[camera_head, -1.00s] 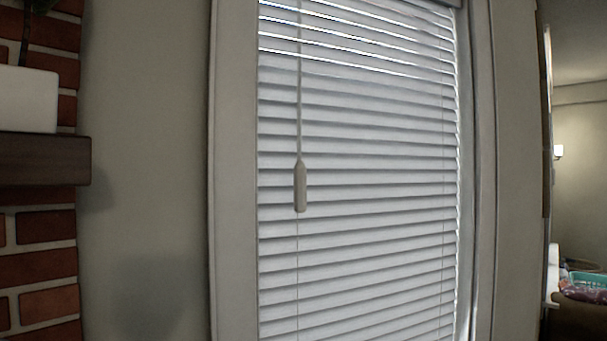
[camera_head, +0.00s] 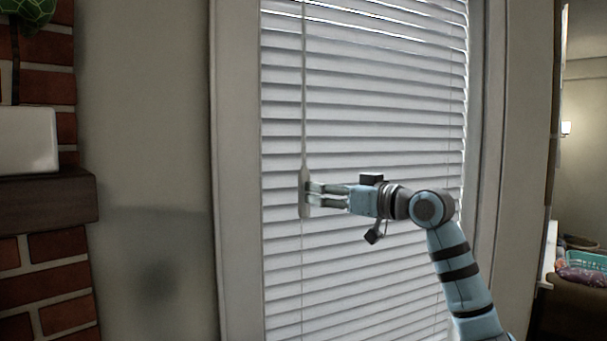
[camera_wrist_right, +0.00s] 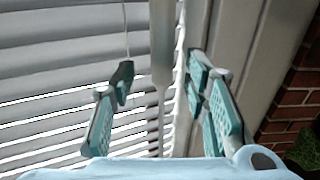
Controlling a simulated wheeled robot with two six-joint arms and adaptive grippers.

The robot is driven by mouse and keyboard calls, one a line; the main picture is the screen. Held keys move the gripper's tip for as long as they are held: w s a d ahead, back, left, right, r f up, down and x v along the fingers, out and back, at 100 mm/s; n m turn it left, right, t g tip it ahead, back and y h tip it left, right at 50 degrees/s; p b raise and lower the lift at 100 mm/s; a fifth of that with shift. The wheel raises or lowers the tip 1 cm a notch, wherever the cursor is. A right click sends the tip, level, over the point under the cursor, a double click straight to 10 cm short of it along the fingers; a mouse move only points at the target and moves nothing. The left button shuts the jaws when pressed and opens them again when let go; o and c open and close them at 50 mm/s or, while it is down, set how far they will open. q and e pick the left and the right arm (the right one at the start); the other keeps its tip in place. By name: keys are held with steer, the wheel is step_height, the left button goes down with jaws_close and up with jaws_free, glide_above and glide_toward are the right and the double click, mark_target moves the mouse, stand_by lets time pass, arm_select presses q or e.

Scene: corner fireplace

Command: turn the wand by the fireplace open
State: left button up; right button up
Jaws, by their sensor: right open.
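The wand (camera_head: 304,150) hangs in front of the closed-looking blinds (camera_head: 370,120) and ends in a thicker pale handle (camera_head: 304,208). My right gripper (camera_head: 309,194) reaches in from the right at the handle's height, its fingertips at the handle. In the right wrist view my right gripper (camera_wrist_right: 158,84) is open, with the wand (camera_wrist_right: 161,50) hanging between its two teal-padded fingers. I cannot tell whether a finger touches it. My left gripper is in neither view.
The window frame (camera_head: 236,200) stands left of the blinds. Further left are a brick fireplace (camera_head: 50,270) and its dark mantel (camera_head: 45,200) with a white planter (camera_head: 28,140). A teal basket (camera_head: 588,261) sits far right in another room.

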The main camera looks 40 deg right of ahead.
mark_target(304, 187)
steer(key=w, duration=0.2)
steer(key=w+p, duration=0.1)
steer(key=w, duration=0.1)
steer(key=w+a+p, duration=0.1)
steer(key=w, duration=0.1)
steer(key=shift+r, duration=0.3)
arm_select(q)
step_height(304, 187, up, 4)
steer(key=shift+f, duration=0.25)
arm_select(e)
steer(key=shift+d+f, duration=0.1)
steer(key=shift+w+d, duration=0.1)
steer(key=shift+c, duration=0.9)
jaws_close()
